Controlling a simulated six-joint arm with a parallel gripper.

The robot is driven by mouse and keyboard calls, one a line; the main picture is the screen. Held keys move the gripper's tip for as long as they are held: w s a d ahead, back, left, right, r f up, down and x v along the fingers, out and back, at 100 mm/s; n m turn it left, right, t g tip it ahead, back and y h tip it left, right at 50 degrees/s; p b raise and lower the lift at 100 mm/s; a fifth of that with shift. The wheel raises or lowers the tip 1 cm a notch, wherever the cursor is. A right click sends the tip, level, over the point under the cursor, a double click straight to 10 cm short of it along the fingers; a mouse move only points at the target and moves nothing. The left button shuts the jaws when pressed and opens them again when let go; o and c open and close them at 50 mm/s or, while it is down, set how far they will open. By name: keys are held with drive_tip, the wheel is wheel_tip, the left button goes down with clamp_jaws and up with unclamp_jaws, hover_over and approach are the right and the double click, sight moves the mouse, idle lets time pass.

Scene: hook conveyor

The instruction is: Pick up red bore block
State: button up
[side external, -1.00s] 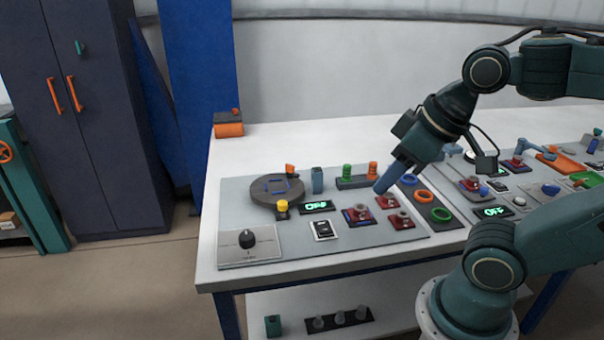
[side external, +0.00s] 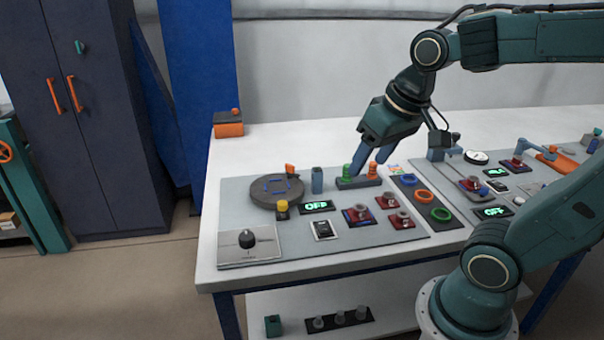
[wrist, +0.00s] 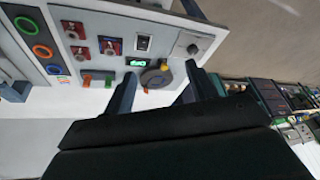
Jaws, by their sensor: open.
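Several red pieces are in view, and I cannot tell for sure which is the red bore block. An orange-red block (side external: 373,170) stands upright beside a green block (side external: 347,171) on a dark rack (side external: 356,183) at the back of the panel. They also show in the wrist view, the orange-red block (wrist: 86,78) left of the green one (wrist: 109,78). Red square pieces with grey round tops (side external: 387,201) sit nearer the front. My gripper (side external: 370,160) is open and empty, its fingers pointing down by the rack. Depth between fingers and rack is unclear.
A round dark turntable (side external: 276,191) and a blue upright block (side external: 317,180) are left of the rack. Coloured rings (side external: 424,196) lie to the right. A black dial (side external: 246,238) is at the front left.

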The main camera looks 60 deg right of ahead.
drive_tip(key=w+d+f+m+g, duration=0.1)
drive_tip(key=w+d+f+m, duration=0.2)
drive_tip(key=d, duration=0.4)
drive_tip(key=w+d+f+m+g, duration=0.2)
drive_tip(key=w+d+f+m, duration=0.1)
drive_tip(key=d, duration=0.4)
drive_tip(key=w+d+f+m+g, duration=0.1)
drive_tip(key=w+d+f+m, duration=0.2)
drive_tip(key=d+f+m, duration=0.2)
drive_tip(key=shift+d+f+m+y, duration=0.3)
drive_tip(key=shift+d+f, duration=0.6)
drive_tip(key=shift+d, duration=0.35)
drive_tip(key=shift+f, duration=0.1)
hover_over(360, 211)
drive_tip(key=d, duration=0.2)
drive_tip(key=shift+w+a+f, duration=0.1)
drive_tip(key=shift+w+f, duration=0.05)
drive_tip(key=shift+f, duration=1.95)
drive_tip(key=shift+w+f, duration=0.15)
drive_tip(key=shift+f, duration=1.95)
drive_tip(key=shift+w+f, duration=0.1)
drive_tip(key=shift+f, duration=2.5)
